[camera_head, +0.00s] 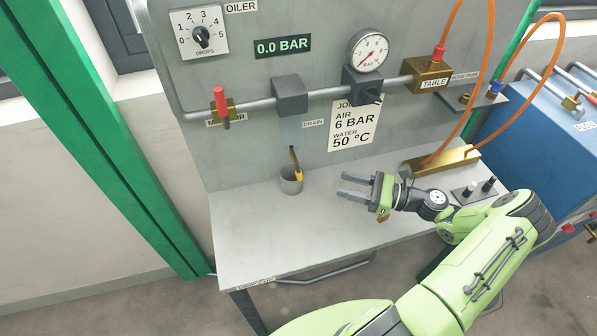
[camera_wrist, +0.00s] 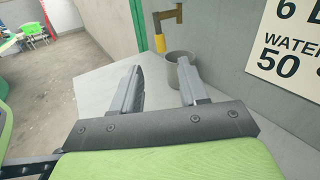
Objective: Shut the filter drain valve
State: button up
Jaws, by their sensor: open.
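The filter (camera_head: 289,95) is a dark grey block on the pipe, with a pale bowl below it. Beneath hangs the small brass drain valve (camera_head: 293,156), beside a DRAIN label. Its yellow lever (camera_head: 298,175) points downward, close to the grey cup (camera_head: 291,185). My gripper (camera_head: 342,186) is open and empty, to the right of the lever and apart from it, low above the bench. In the wrist view, my gripper (camera_wrist: 160,72) points toward the cup (camera_wrist: 181,72), with the yellow lever (camera_wrist: 160,43) and brass valve (camera_wrist: 168,14) just beyond the fingertips.
The bench top (camera_head: 270,235) is clear in front. A red-handled valve (camera_head: 221,105) sits left on the pipe, a pressure gauge (camera_head: 368,52) and brass TABLE block (camera_head: 428,75) right. The display (camera_head: 283,46) reads 0.0 BAR. Orange hoses (camera_head: 478,75) hang right, above a brass bar (camera_head: 445,160).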

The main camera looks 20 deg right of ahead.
aim_at(299, 173)
jog(key=x, duration=1.3)
jog(key=shift+w+a+b, duration=0.25)
jog(key=shift+a+b, duration=0.05)
grip_shut()
